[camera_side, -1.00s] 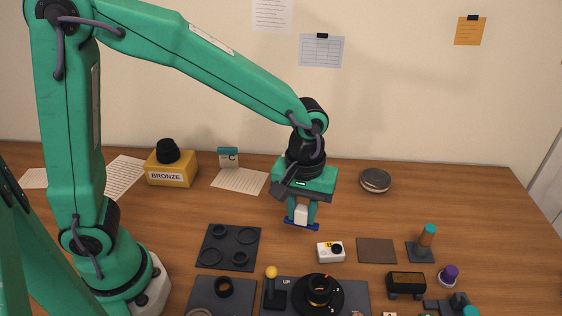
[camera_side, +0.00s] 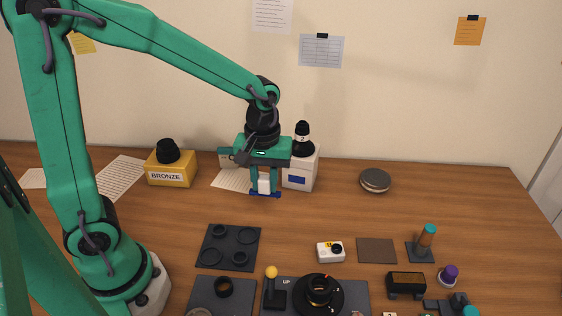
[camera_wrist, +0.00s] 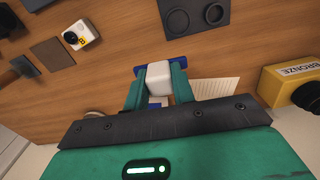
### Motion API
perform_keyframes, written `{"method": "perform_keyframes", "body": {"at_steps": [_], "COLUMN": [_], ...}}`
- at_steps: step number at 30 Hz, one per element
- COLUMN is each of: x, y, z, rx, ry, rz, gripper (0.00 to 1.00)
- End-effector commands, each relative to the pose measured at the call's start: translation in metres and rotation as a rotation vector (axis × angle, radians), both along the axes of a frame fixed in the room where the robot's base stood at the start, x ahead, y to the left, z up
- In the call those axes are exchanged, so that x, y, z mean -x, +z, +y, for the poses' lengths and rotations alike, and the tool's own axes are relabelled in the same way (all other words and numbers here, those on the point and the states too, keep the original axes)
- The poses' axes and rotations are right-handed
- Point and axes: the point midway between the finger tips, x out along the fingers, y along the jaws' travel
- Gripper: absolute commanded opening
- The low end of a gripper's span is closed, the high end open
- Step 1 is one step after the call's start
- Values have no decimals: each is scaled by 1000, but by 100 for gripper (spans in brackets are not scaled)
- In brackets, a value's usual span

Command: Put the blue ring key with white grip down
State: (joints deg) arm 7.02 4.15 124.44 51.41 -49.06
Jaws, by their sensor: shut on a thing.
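The ring key has a white grip and a blue bar at its lower end. My gripper (camera_side: 264,178) is shut on the white grip of the key (camera_side: 265,194), with the blue bar hanging below the fingertips. It is held above the back part of the wooden table, near the sheet of paper. In the wrist view the white grip of the key (camera_wrist: 158,80) sits between the two green fingers of my gripper (camera_wrist: 157,88), and the blue bar shows beyond them. I cannot tell how high the key is above the table.
A white box (camera_side: 300,172) with a black bottle stands just right of my gripper. A yellow BRONZE box (camera_side: 171,168) is at left. A dark tray with rings (camera_side: 229,247) lies in front. A round tin (camera_side: 376,180) is at right.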

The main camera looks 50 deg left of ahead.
Motion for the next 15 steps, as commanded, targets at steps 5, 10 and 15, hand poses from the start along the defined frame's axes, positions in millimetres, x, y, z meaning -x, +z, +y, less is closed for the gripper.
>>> {"method": "perform_keyframes", "body": {"at_steps": [5, 10, 15], "x": [6, 8, 8], "y": [0, 0, 0], "z": [23, 31, 32], "rx": [0, 0, 0], "ry": [40, 51, 52], "rz": [0, 0, 0], "gripper": [2, 2, 2]}}
